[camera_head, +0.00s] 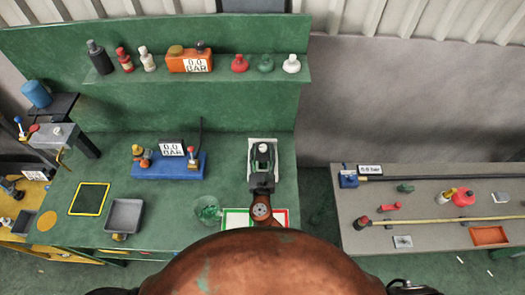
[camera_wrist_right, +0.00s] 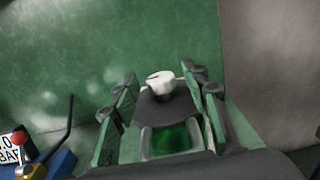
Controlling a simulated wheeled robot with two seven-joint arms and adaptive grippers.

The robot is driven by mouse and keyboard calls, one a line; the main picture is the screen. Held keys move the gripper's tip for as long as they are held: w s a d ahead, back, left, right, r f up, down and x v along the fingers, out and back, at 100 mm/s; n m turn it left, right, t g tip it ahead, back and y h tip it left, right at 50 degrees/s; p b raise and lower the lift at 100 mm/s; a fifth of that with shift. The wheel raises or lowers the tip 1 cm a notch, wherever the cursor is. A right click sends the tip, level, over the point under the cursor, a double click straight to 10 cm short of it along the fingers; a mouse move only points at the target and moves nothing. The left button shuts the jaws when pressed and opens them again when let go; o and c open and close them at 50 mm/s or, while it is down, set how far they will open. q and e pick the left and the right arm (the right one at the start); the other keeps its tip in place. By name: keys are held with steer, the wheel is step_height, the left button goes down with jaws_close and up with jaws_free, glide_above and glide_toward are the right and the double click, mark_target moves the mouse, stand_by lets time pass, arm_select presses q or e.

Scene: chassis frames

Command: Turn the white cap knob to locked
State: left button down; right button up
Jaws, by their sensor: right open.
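The white cap knob (camera_wrist_right: 161,85) shows in the right wrist view, on a dark grey base. A small dark mark is on its top edge, but I cannot read its setting. In the head view the knob (camera_head: 263,147) is small, on a white plate (camera_head: 252,157) at the right side of the green bench. My right gripper (camera_head: 263,160) is over this plate. In the wrist view its green-padded fingers (camera_wrist_right: 163,100) are open, one on each side of the knob, with gaps visible. My left gripper is not in view.
A blue block (camera_head: 168,166) with a gauge, lever and valve stands left of the knob. A glass bowl (camera_head: 208,209), grey tray (camera_head: 124,215) and green-and-red framed pad (camera_head: 237,218) are nearer. A shelf (camera_head: 195,83) holds bottles behind. A grey table (camera_head: 430,235) stands right.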

steer(key=s, duration=1.2)
steer(key=shift+a, duration=0.15)
stand_by(0.3)
